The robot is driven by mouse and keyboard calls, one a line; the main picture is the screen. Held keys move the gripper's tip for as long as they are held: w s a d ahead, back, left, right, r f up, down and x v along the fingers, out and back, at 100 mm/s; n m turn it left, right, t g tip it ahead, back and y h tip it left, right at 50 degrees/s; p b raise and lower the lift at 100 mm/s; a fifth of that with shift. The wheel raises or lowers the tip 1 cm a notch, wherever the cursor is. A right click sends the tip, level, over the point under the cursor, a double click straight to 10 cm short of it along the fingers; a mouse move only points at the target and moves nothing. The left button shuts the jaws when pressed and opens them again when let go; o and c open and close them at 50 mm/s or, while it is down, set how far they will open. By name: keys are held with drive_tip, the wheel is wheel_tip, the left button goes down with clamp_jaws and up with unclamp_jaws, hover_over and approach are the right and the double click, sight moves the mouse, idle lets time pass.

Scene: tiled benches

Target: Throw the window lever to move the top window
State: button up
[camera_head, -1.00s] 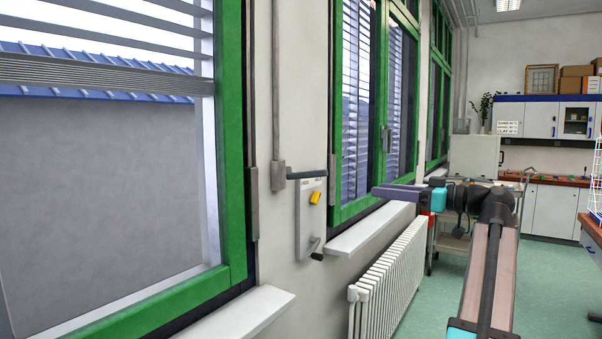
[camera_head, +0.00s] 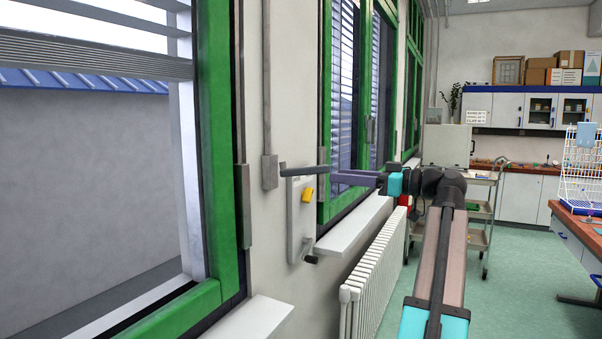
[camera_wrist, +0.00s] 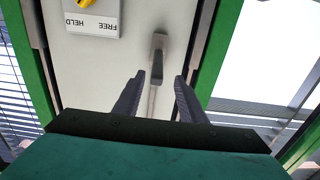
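The window lever (camera_head: 305,169) is a dark grey bar sticking out from the wall beside a vertical rod (camera_head: 268,110), above a grey wall box (camera_head: 297,225). In the wrist view the lever (camera_wrist: 157,58) lies ahead of my gripper, lined up with the gap between the fingers. My gripper (camera_head: 334,178) reaches in from the right at the lever's free end. Its two purple-grey fingers (camera_wrist: 159,80) are apart, and I see no clear contact with the lever. The top window itself cannot be made out.
A white radiator (camera_head: 374,280) and a sill (camera_head: 355,228) lie below. Green floor (camera_head: 510,300) is free at right.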

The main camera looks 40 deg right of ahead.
sight(287, 171)
drive_tip(key=shift+s+d, duration=0.15)
drive_tip(key=shift+s, duration=0.05)
drive_tip(key=shift+w, duration=0.1)
drive_tip(key=shift+p+x, duration=1.95)
drive_tip(key=shift+x, duration=4.75)
drive_tip(key=shift+d, duration=0.1)
drive_tip(key=shift+c, duration=0.3)
drive_tip(key=shift+f, duration=0.1)
clamp_jaws()
drive_tip(key=shift+f, duration=0.1)
